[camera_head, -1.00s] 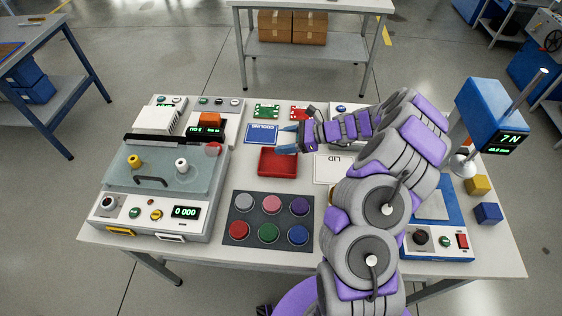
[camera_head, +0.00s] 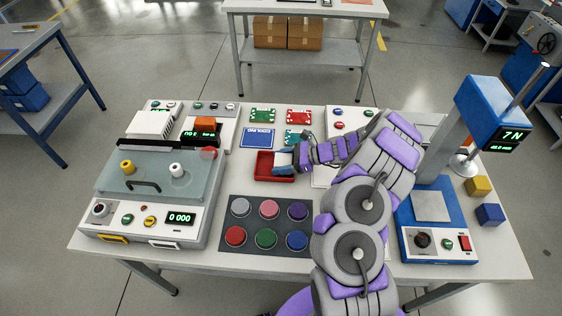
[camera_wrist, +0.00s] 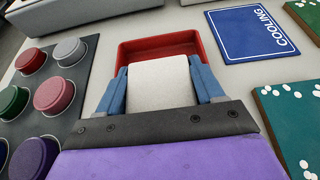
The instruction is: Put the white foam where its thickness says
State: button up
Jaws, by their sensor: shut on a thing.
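The white foam (camera_wrist: 160,84) is a pale block between the blue fingers of my gripper (camera_wrist: 165,85) in the wrist view. My gripper is shut on it, with a finger on each side. The foam's far end overlaps the red tray (camera_wrist: 135,50), whose back wall and floor show beyond it. In the head view my gripper (camera_head: 284,162) is over the right part of the red tray (camera_head: 262,166). I cannot tell whether the foam touches the tray floor. The press gauge (camera_head: 503,140) at the right reads 7 N; its smaller line is hard to read.
A blue COOLING mat (camera_head: 257,138) lies behind the tray. A dark pad (camera_head: 271,223) with several coloured round pieces lies in front. A glass-lidded machine (camera_head: 150,185) stands left, and a blue press (camera_head: 437,225) right. Green and red boards lie behind.

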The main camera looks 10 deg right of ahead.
jog(key=o, duration=0.8)
jog(key=shift+c, duration=0.2)
